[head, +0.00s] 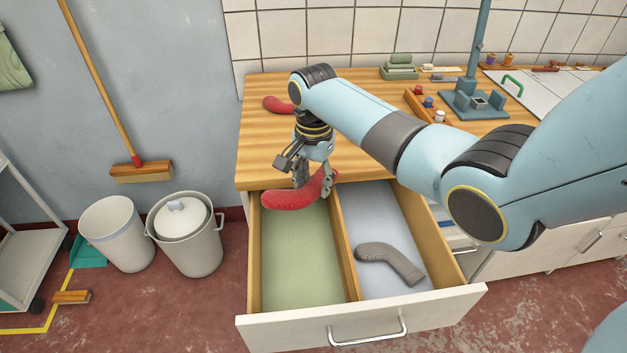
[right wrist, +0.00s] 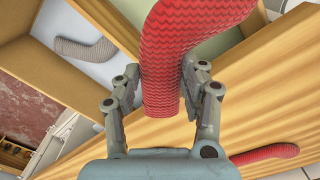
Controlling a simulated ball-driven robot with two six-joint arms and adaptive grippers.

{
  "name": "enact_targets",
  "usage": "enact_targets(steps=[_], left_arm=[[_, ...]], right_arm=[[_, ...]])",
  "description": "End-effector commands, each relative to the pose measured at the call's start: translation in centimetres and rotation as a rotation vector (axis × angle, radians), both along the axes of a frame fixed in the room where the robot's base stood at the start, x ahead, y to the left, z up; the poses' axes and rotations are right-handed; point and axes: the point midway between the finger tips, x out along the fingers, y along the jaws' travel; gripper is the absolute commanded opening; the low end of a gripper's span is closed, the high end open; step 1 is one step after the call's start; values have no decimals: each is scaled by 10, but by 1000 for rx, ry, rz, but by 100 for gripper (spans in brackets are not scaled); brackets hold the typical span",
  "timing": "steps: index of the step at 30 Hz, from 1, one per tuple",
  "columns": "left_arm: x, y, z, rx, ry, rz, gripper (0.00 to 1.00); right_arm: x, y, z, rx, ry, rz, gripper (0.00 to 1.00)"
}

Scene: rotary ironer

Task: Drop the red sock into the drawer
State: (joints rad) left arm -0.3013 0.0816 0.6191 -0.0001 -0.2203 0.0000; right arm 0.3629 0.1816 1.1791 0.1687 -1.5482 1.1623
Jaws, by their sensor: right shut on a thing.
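My right gripper (head: 315,184) is shut on a red sock (head: 290,198), which also fills the middle of the right wrist view (right wrist: 185,50). It holds the sock over the back of the left, green-bottomed compartment (head: 297,265) of the open drawer (head: 370,330). I cannot tell exactly how high the sock is above the drawer. A grey sock (head: 390,261) lies in the right, pale blue compartment (head: 378,215). A second red sock (head: 277,105) lies on the wooden worktop at the back left, partly hidden by my arm. My left gripper is not in view.
A wooden divider (head: 346,250) splits the drawer. The wooden worktop (head: 262,150) ends just behind the drawer. A teal stand (head: 473,100) and a wooden block with coloured knobs (head: 413,100) are on the worktop. Bins (head: 188,245) stand on the floor at left.

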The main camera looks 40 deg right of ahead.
Motion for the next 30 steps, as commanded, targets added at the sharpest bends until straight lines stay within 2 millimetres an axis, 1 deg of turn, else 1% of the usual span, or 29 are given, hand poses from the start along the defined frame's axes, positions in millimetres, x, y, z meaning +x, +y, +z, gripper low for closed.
enact_targets(steps=[1, 7, 8, 12, 14, 23, 26, 29, 30], left_arm=[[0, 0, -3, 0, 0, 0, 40], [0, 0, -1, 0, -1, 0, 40], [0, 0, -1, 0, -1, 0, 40], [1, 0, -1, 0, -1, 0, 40], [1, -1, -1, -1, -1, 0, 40], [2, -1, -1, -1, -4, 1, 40], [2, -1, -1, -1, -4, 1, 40], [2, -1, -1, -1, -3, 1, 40], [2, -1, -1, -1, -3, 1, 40]], right_arm=[[0, 0, -2, 0, -1, 0, 28], [0, 0, 0, 0, -1, 0, 28], [0, 0, 0, 0, -1, 0, 44], [0, 0, 0, 0, -1, 0, 62], [0, 0, 0, 0, -1, 0, 69], [1, 0, 1, -1, -1, 0, 69], [1, -1, 11, 0, -3, 0, 69], [1, -1, 30, -1, -5, 1, 69], [2, -1, 39, -1, -6, 1, 69]])
